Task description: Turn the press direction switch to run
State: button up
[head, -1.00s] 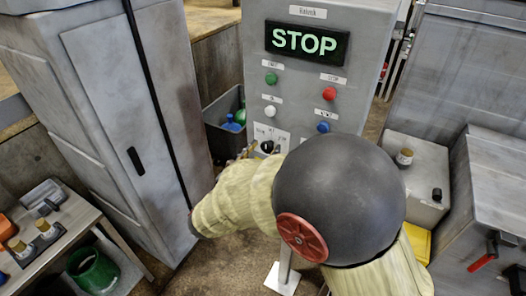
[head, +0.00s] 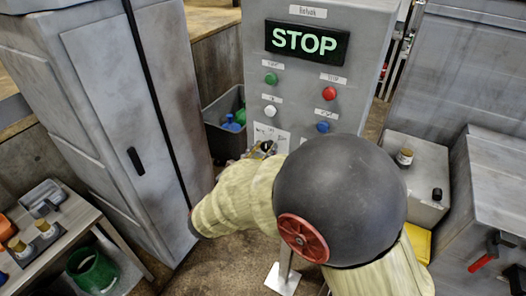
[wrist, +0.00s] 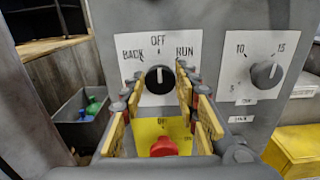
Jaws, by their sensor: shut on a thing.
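The press direction switch (wrist: 159,79) is a black knob on a white plate marked BACK, OFF and RUN in the wrist view. Its white pointer stands about upright, toward OFF. RUN is on the right of the plate, BACK on the left. My gripper (wrist: 160,82) has its yellow fingers on both sides of the knob and is shut on it. In the head view my gripper (head: 262,150) is at the lower left of the control panel (head: 296,122), and my arm hides much of this part.
A grey dial (wrist: 266,75) sits to the right. The lit STOP display (head: 306,42) is above several buttons. A grey bin (head: 213,130) stands left of the panel.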

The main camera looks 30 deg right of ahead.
jog(key=shift+m+b, duration=0.3)
jog(key=m+b, duration=0.1)
jog(key=b, duration=0.1)
jog(key=m+b, duration=0.4)
jog(key=shift+s+f, duration=0.1)
jog(key=shift+f, duration=0.15)
jog(key=m+b, duration=0.2)
jog(key=shift+d+m+b, duration=0.1)
jog(key=shift+m+b, duration=0.2)
jog(key=shift+b, duration=0.1)
jog(key=shift+r+m+b, duration=0.1)
jog(key=shift+m+b, duration=0.7)
jog(key=shift+b, duration=0.2)
jog(key=o, duration=1.1)
jog(key=shift+c, duration=0.2)
jog(key=shift+o, duration=0.4)
